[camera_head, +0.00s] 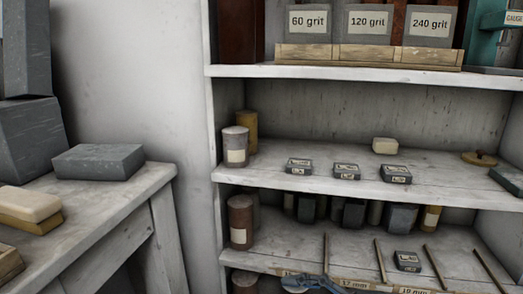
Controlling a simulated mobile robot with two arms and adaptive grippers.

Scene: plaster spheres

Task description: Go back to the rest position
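The task names no object. The view faces a white shelf unit (216,178) with several boards. On its middle board, three small dark labelled blocks (347,171) lie in a row, with a cream block (385,146) behind them. A similar dark block (407,261) lies on the lower board between thin dividers.
A worn workbench (118,190) stands at the left, with a grey block (98,161) and a wood-backed brush or block (30,206). A blue object (315,283) at the bottom edge is cut off and unclear.

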